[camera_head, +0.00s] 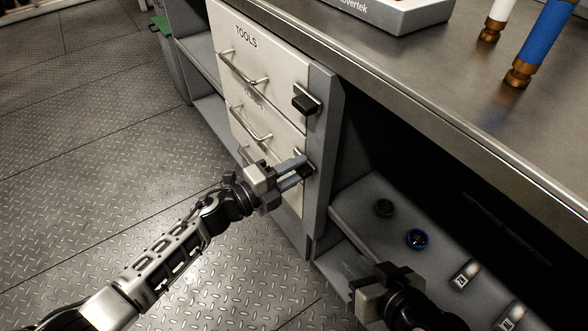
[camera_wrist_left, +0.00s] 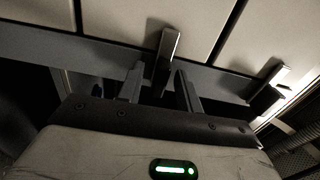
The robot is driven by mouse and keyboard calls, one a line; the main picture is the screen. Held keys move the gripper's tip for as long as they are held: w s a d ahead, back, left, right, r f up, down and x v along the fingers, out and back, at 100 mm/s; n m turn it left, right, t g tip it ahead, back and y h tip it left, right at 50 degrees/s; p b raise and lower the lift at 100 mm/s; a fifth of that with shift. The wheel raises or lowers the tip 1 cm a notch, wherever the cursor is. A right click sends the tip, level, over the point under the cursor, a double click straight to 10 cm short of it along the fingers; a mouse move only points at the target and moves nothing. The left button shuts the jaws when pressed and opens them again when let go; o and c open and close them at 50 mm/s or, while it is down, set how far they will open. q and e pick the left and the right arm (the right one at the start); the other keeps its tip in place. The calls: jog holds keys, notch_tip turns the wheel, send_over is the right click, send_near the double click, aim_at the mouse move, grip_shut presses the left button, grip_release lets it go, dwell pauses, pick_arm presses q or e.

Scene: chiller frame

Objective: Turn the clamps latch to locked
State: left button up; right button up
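The white drawer unit has a top drawer (camera_head: 243,58) marked TOOLS; the label on the drawer below is too blurred to read. A dark upper latch (camera_head: 306,102) sits on the grey post beside the drawers. A lower latch (camera_head: 307,170) is largely hidden by my left gripper (camera_head: 297,171). In the left wrist view, a latch (camera_wrist_left: 169,45) stands upright between and just beyond my left fingers (camera_wrist_left: 160,88), which are apart with gaps beside it. Another latch (camera_wrist_left: 271,80) is to the right, tilted. My right gripper (camera_head: 368,287) is low, in front of the open shelf; its fingers are unclear.
Bar handles (camera_head: 245,68) stick out from the drawers. The metal worktop (camera_head: 430,75) overhangs to the right. The plate floor at left is clear.

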jog(key=shift+w+r, duration=0.1)
jog(key=shift+w, duration=0.05)
